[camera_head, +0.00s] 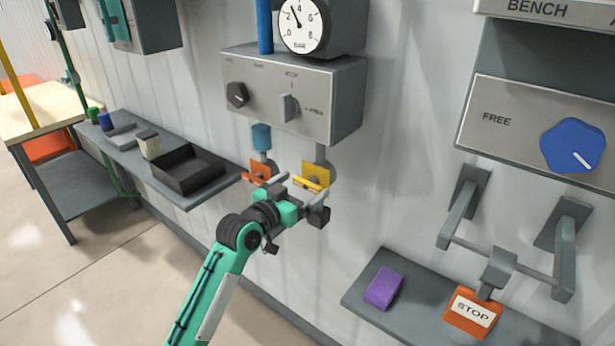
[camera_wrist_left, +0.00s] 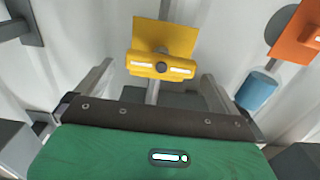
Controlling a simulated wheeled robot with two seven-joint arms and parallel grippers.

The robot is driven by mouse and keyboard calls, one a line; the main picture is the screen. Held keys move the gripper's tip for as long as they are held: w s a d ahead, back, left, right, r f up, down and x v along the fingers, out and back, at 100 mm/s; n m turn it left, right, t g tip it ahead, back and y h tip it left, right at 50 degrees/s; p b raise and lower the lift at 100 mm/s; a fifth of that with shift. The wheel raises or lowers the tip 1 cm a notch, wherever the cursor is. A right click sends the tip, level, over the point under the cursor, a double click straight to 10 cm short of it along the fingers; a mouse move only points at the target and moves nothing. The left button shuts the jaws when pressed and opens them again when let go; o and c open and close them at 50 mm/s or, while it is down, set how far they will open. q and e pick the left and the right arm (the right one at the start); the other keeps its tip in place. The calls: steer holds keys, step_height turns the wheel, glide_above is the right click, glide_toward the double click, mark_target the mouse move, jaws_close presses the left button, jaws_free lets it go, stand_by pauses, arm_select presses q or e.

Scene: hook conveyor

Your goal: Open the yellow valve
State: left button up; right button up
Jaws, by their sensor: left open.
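The yellow valve (camera_head: 318,172) is on the wall below the grey control box, on a short pipe. Its yellow handle shows in the left wrist view (camera_wrist_left: 160,66) as a bar lying crosswise to the pipe, with a yellow plate behind it. My left gripper (camera_head: 303,186) is open in front of the yellow valve. In the left wrist view its two fingers (camera_wrist_left: 155,85) stand apart, one to each side of the handle's line, with the handle beyond them. I see no contact. My right gripper is not in view.
An orange valve (camera_head: 258,172) with a blue pipe piece (camera_head: 262,138) sits just left of the yellow one. The control box (camera_head: 300,95) with a gauge (camera_head: 303,22) is above.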

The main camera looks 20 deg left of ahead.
arm_select(q)
steer(key=shift+x, duration=1.45)
steer(key=c, duration=1)
steer(key=shift+p, duration=0.3)
